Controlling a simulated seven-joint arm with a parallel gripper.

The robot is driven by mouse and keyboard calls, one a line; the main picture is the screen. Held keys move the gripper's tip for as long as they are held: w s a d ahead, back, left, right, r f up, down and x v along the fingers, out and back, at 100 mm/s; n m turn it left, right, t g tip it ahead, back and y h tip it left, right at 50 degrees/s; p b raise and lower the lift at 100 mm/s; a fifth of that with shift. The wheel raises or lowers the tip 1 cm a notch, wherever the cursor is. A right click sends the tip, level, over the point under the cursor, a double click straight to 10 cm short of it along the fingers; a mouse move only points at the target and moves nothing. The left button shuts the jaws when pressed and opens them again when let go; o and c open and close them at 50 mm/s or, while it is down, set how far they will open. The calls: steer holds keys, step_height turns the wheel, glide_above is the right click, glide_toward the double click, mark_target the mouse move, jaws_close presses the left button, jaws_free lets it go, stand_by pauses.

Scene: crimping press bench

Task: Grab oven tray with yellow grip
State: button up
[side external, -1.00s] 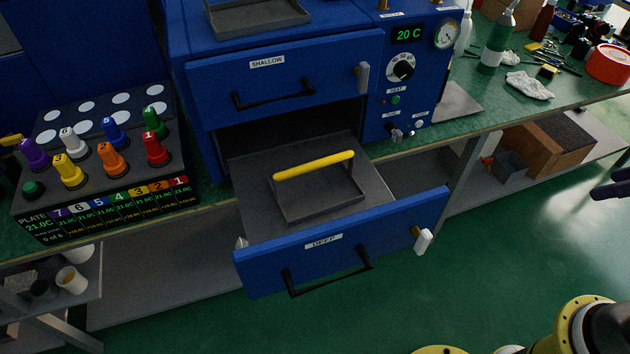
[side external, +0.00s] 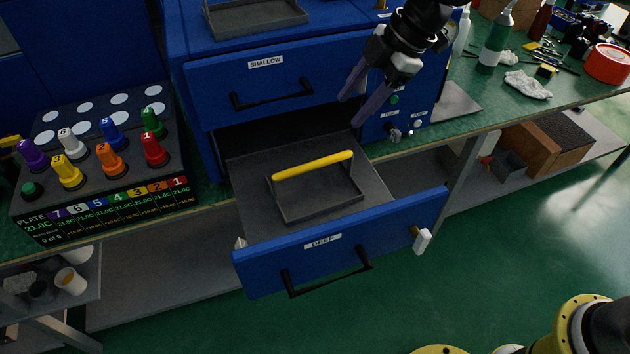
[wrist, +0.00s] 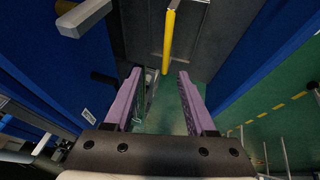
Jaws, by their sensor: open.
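The oven tray (side external: 322,204) is a dark grey, shallow rectangular tray with a yellow bar grip (side external: 313,165) across it. It lies in the pulled-out DEEP drawer (side external: 340,241), which has a blue front. My gripper (side external: 353,112) is open and empty, above and behind the right end of the yellow grip, near the SHALLOW drawer front. In the wrist view the yellow grip (wrist: 169,41) runs lengthwise ahead of my two purple fingers (wrist: 157,75), apart from them and roughly between their lines. The tray is only partly visible there.
The closed SHALLOW drawer (side external: 285,78) with a black handle is just above the open drawer. Another grey tray (side external: 255,15) sits on top of the oven. A plate rack with coloured knobs (side external: 110,160) stands left.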

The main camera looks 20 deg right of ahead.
glide_toward(312, 164)
steer(key=shift+g, duration=0.4)
steer(key=x, duration=0.4)
steer(key=shift+w+d+f, duration=0.1)
steer(key=shift+f, duration=0.15)
steer(key=shift+w+x, duration=0.15)
steer(key=shift+x, duration=1.45)
steer(key=shift+w+x, duration=0.15)
steer(key=shift+x, duration=1.45)
steer(key=shift+r, duration=0.15)
steer(key=shift+f, duration=0.25)
jaws_close()
